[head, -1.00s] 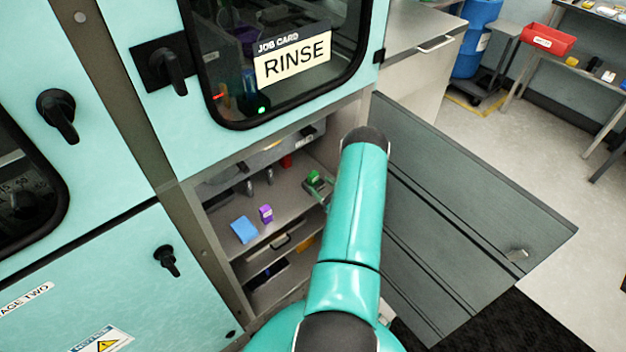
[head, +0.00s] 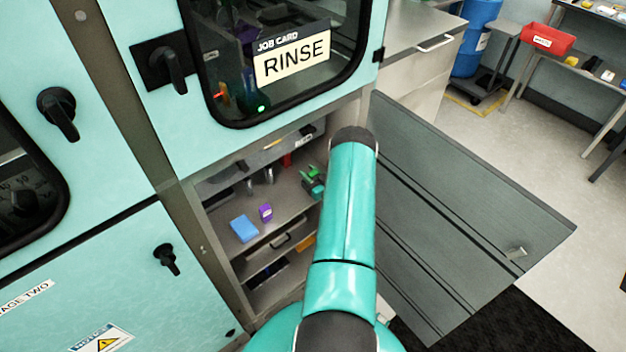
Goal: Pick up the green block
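The green block (head: 312,171) shows as a small patch of green inside the open lower compartment, at the right part of its upper shelf. My gripper (head: 309,177) is at the green block, reaching in from the right. My own arm covers part of the gripper and the right side of the compartment. The fingers are small and dark, so I cannot tell whether they are open or shut on the block, or whether the block touches the shelf.
A purple block (head: 266,212) and a blue block (head: 244,229) sit on the shelf's front left. A red object (head: 287,160) and grey upright pieces stand farther back. The compartment's grey door (head: 470,220) hangs open at right. The RINSE door (head: 290,60) is above.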

